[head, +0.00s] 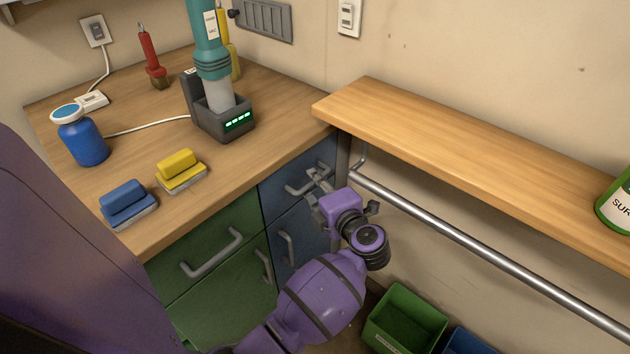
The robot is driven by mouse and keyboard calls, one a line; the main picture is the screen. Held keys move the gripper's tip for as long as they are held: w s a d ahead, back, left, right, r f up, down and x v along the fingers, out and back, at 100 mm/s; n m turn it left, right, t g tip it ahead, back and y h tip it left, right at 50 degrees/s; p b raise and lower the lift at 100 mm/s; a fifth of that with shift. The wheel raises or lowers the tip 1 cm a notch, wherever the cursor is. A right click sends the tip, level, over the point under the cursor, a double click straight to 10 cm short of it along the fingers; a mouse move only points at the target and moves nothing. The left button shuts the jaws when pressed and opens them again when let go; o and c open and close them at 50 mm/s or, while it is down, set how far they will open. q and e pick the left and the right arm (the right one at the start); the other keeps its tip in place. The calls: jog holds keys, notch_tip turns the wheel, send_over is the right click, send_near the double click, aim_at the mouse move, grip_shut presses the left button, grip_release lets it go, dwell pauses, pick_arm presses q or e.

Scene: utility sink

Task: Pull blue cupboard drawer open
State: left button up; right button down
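The blue drawer (271,199) is the upper front at the right end of the cupboard, under the worktop. It looks closed, about flush with the green drawer beside it. Its grey bar handle (295,190) is partly covered by my gripper. My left gripper (318,178), purple with grey fingers, is at the right part of this handle. Whether the fingers touch or close around the bar is too small to tell. My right gripper is not in view.
A green drawer (208,262) with its own handle is to the left. A blue door (304,240) is below. A wooden shelf (450,150) and a metal rail (480,247) run close on the right. A green bin (385,342) stands on the floor.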

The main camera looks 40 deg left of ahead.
pick_arm(q)
jog(key=shift+w+a+f, duration=0.1)
jog(key=shift+w+a, duration=0.2)
jog(key=shift+a, duration=0.25)
grip_shut()
